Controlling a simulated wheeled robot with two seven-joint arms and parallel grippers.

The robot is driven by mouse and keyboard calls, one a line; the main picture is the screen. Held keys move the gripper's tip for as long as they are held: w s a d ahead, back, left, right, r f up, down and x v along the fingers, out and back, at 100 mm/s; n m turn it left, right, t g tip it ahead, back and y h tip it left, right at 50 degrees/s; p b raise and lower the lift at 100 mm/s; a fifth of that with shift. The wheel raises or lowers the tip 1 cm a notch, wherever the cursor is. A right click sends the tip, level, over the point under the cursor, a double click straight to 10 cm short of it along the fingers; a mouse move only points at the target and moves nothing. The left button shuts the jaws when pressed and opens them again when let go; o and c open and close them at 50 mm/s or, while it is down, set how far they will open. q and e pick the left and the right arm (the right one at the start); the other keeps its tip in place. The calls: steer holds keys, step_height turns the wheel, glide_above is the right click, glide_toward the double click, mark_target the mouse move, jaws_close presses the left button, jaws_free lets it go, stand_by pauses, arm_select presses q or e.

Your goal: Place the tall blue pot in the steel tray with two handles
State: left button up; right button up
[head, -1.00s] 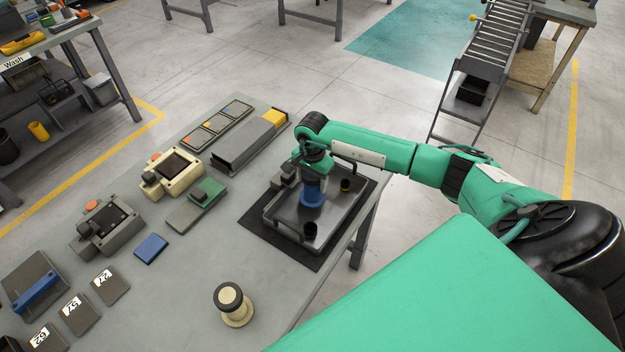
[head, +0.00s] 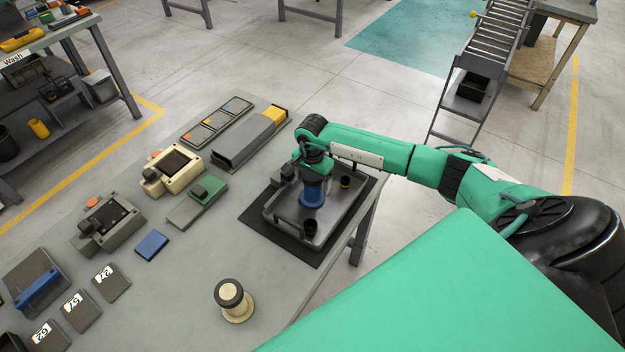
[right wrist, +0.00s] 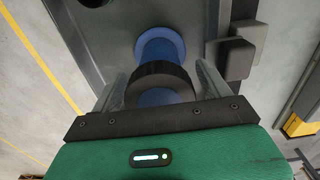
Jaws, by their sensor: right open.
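The tall blue pot (head: 312,194) stands in the steel tray (head: 335,209), which lies on a black mat at the table's right end. In the right wrist view the blue pot (right wrist: 160,47) shows a dark band around it. My right gripper (head: 314,174) is over the pot from above. The right wrist view shows its jaws (right wrist: 163,88) open, one finger on each side of the pot, with gaps visible. The pot's upper part is partly hidden by the gripper in the head view. My left gripper is not in view.
A cream and black spool-shaped thing (head: 233,300) stands near the table's front edge. Several fixtures fill the table's left side. Bare table lies between.

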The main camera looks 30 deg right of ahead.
step_height(320, 180, up, 11)
steer(key=b, duration=0.5)
steer(key=shift+r, duration=0.65)
